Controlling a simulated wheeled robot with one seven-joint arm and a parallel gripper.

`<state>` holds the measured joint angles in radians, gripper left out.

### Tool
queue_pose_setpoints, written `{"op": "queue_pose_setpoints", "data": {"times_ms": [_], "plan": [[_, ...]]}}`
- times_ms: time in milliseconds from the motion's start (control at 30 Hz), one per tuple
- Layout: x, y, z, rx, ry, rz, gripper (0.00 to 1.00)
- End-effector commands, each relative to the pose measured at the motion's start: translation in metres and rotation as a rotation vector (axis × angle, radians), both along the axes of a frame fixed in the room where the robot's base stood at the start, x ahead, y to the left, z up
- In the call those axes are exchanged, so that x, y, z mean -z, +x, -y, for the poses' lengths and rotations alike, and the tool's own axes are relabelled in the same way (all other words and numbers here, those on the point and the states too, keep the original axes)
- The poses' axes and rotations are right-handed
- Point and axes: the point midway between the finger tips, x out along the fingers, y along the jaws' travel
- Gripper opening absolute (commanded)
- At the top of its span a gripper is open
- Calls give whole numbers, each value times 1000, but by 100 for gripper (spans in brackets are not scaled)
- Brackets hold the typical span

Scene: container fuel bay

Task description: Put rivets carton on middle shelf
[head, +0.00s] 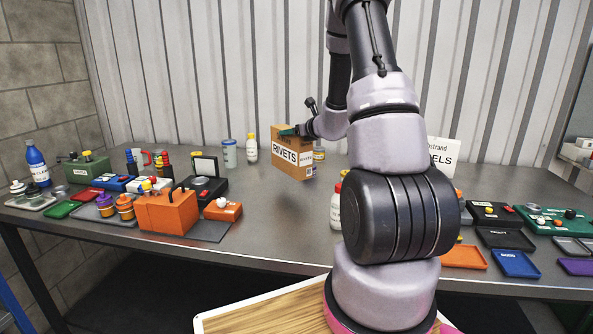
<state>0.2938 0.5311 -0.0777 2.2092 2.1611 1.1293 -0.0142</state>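The rivets carton (286,158) is a brown cardboard box with a white RIVETS label, at the middle of the workbench in the head view. My gripper (289,131) reaches it from the right at its top edge, with a dark teal finger across the top. The gripper looks shut on the carton; the far finger is hidden. I cannot tell for sure whether the carton's base is clear of the bench. No middle shelf can be made out; only part of a pale rack (580,150) with small boxes shows at the right edge.
The grey workbench (255,205) holds an orange toolbox (167,212), a blue bottle (37,163), a white bottle (251,148) and a clear-sided cup (229,153). Coloured trays, including a blue one (515,263), crowd the right. My arm hides part of the bench.

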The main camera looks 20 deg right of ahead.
Motion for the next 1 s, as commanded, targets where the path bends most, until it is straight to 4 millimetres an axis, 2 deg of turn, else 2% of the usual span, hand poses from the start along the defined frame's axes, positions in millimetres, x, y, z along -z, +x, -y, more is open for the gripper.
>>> {"op": "queue_pose_setpoints", "data": {"times_ms": [100,367,600,1000], "plan": [[22,0,0,0,4,-2,0],[41,0,0,0,1,2,0],[73,0,0,1,4,0,0],[79,0,0,0,1,3,0]]}}
